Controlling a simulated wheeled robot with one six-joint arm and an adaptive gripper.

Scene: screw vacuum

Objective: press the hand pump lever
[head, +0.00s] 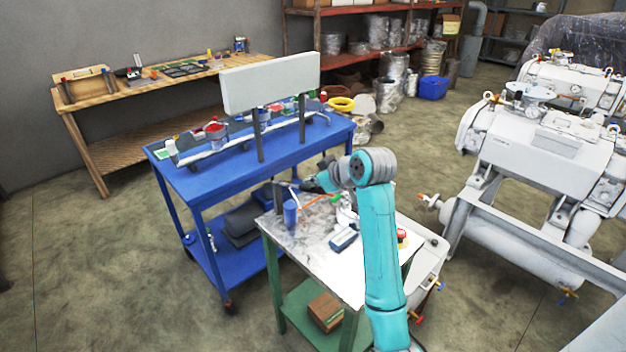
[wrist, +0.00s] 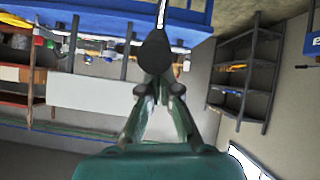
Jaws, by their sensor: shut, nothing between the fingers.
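My gripper (head: 308,186) is over the far left part of the small white-topped table, with its fingers drawn together. In the wrist view the fingers of my gripper (wrist: 157,88) converge behind a dark rounded end (wrist: 154,52). A thin pale rod (wrist: 161,14) runs up from that end; it looks like the pump lever with its grip, but I cannot be sure. The dark end overlaps the fingertips in the picture; I cannot tell whether they touch. In the head view, a blue cylinder (head: 290,213) stands just below my gripper. The pump body is not clearly made out there.
The white-topped table (head: 345,275) also bears a small dark blue device (head: 343,239) and a red button (head: 402,235). A blue cart (head: 190,185) with an upright pale panel (head: 270,82) stands behind it. Large white pump machines (head: 545,150) stand at the right. Floor at the left is clear.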

